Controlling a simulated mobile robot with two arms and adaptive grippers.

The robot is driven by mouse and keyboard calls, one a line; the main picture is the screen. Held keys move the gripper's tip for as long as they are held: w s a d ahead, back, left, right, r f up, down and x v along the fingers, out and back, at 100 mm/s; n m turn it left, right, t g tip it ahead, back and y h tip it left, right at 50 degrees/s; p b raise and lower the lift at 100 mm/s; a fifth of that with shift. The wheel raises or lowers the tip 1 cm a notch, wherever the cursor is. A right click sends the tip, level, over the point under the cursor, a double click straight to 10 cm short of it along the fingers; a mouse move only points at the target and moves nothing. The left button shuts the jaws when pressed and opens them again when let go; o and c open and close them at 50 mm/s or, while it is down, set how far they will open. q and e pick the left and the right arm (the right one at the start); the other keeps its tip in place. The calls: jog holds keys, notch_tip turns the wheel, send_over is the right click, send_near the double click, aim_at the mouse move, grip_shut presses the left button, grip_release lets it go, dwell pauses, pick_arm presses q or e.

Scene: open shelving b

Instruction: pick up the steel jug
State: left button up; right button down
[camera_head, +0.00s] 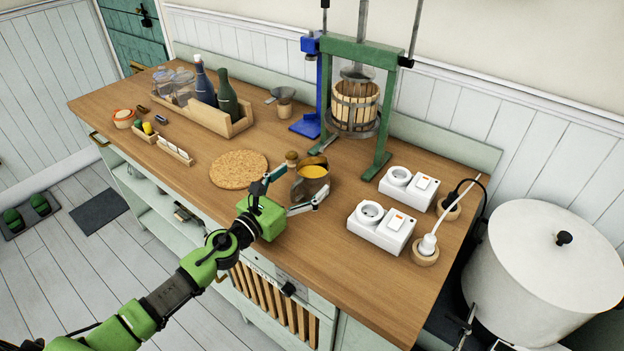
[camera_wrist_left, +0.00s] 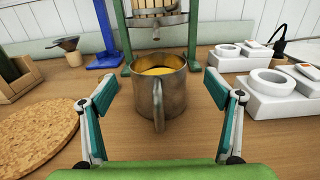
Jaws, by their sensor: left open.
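The steel jug (camera_head: 313,176) stands upright on the wooden counter, holding a yellow-orange liquid. In the left wrist view the jug (camera_wrist_left: 167,93) is ahead of my left gripper, between the lines of its two fingers, with its handle facing me. My left gripper (camera_head: 291,197) is open and empty at the near side of the jug. In the left wrist view the fingers (camera_wrist_left: 166,112) are spread on both sides of the jug, with bare counter showing between each finger and the jug. My right gripper is not in view.
A cork mat (camera_head: 238,168) lies left of the jug. A green press frame (camera_head: 383,120) with a wooden-slat basket (camera_head: 356,106) stands behind it. White socket boxes (camera_head: 380,228) are to the right. A wooden bottle tray (camera_head: 240,124) is at back left.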

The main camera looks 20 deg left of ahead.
aim_at(322, 160)
pick_arm(q)
jog(key=x, duration=0.5)
jog(key=shift+w+a+r+p, duration=0.1)
jog(key=shift+r+p, duration=0.05)
jog(key=shift+p, duration=0.15)
jog(key=shift+a, duration=0.1)
jog(key=c, duration=1.5)
jog(key=shift+r, duration=0.2)
jog(key=shift+c, duration=1)
jog(key=shift+r, duration=0.1)
